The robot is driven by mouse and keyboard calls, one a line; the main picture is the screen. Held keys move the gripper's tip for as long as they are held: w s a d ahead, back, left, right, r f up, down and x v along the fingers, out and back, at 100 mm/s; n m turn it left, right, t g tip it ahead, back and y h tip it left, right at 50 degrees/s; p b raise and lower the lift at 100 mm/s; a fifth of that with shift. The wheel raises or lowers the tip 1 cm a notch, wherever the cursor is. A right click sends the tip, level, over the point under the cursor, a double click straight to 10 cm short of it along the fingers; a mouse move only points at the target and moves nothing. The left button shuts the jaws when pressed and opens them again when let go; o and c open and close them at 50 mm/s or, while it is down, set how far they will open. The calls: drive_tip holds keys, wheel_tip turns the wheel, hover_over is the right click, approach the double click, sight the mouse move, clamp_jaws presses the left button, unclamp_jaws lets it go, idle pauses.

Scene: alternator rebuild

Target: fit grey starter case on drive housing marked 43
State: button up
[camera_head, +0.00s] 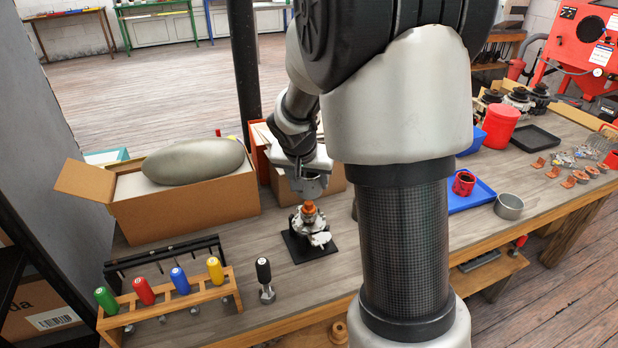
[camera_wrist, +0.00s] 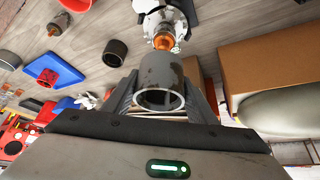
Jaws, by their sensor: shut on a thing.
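The grey starter case (camera_wrist: 162,80) is an open, worn cylinder between the two fingers of my gripper (camera_wrist: 161,98) in the wrist view; my gripper is shut on it. In the head view the case (camera_head: 311,187) shows below the gripper, above the drive housing (camera_head: 319,238). The pale metal housing stands on a black plate (camera_head: 296,252) with a copper-orange core (camera_head: 308,208) pointing up. In the wrist view the housing (camera_wrist: 166,14) and core (camera_wrist: 162,41) lie just beyond the case's far end. I cannot tell whether case and core touch. No number 43 is readable.
A cardboard box (camera_head: 188,213) with a grey oval object stands left of the housing. A rack (camera_head: 190,299) of coloured-handled tools and a black-handled tool (camera_head: 265,278) stand in front. A blue tray (camera_head: 466,201) and grey cup (camera_head: 508,206) lie to the right.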

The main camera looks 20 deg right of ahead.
sight(308, 203)
drive_tip(key=shift+f+b, duration=0.15)
drive_tip(key=shift+b, duration=0.15)
drive_tip(key=shift+f+b, duration=0.5)
drive_tip(key=shift+b, duration=0.1)
drive_tip(key=shift+f+b, duration=0.35)
drive_tip(key=shift+b, duration=0.05)
drive_tip(key=shift+f+b, duration=0.9)
drive_tip(key=shift+b, duration=0.15)
drive_tip(key=shift+f, duration=0.15)
drive_tip(key=shift+f+b, duration=0.95)
drive_tip(key=shift+b, duration=0.3)
drive_tip(key=shift+f, duration=0.1)
drive_tip(key=shift+f+b, duration=1)
drive_tip(key=shift+b, duration=0.2)
drive_tip(key=shift+f, duration=0.2)
